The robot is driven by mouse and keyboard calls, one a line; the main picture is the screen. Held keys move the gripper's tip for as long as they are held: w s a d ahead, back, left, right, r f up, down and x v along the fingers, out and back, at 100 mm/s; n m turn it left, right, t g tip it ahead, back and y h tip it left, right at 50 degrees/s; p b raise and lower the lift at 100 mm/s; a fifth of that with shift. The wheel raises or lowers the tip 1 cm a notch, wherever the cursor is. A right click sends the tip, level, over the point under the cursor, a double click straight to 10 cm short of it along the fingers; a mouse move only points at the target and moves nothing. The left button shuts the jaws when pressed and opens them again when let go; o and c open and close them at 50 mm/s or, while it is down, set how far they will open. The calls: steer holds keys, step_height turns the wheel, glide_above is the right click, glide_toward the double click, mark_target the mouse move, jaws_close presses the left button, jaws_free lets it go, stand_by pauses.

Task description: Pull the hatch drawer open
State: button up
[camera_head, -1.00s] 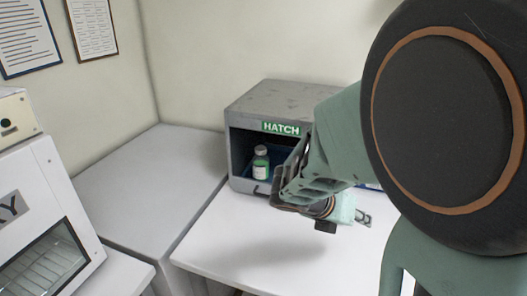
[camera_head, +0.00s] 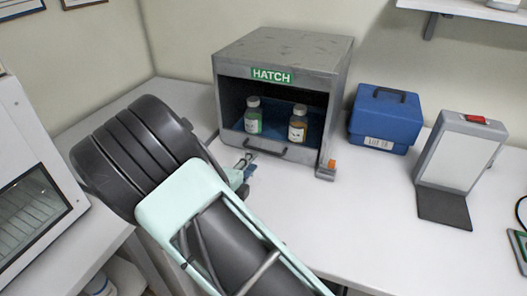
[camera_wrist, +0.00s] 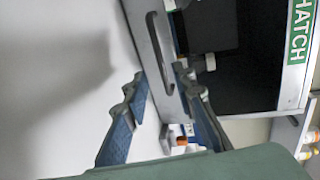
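The grey hatch box (camera_head: 285,52) stands on the white table, with its green HATCH sign also in the wrist view (camera_wrist: 301,30). Its low drawer front (camera_head: 290,153) sits flush below the dark opening and looks closed. The dark curved drawer handle (camera_head: 262,152) also shows in the wrist view (camera_wrist: 154,45). My gripper (camera_wrist: 160,76) is open and empty, with the handle appearing between its two fingers; I cannot tell whether they touch it. In the head view my gripper (camera_head: 245,168) is close in front of the handle's left end, partly hidden by my arm.
A green-liquid bottle (camera_head: 253,120) and an amber one (camera_head: 298,125) stand inside the hatch. A blue case (camera_head: 384,120) and a grey upright device (camera_head: 458,155) stand to the right. A white machine (camera_head: 30,190) is at the left. The table front is clear.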

mark_target(263, 151)
steer(key=x, duration=0.9)
steer(key=shift+d, duration=0.1)
steer(key=shift+c, duration=0.3)
jaws_close()
